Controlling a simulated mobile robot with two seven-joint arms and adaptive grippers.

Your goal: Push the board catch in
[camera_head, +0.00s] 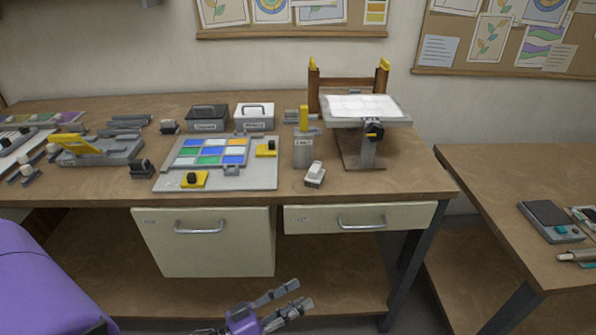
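A flat grey board (217,184) lies on the workbench, left of its middle, with a grid of blue, green, white and orange panes (210,152) on it. A yellow piece with a black knob (194,180) sits at the board's front edge. Another yellow piece with a black knob (266,149) sits at its right side. I cannot tell which of these is the catch, or whether it is in. My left gripper (299,294) is low in front of the bench, below the drawer and apart from the board. Its fingers are spread and empty. My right gripper is not in view.
A grey holder with a yellow top (304,151) and a small white-topped block (315,173) stand right of the board. A tilted stand (368,110) is further right. Two boxes (207,117) (254,115) stand behind. The bench's front edge and drawer (360,218) are above my gripper.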

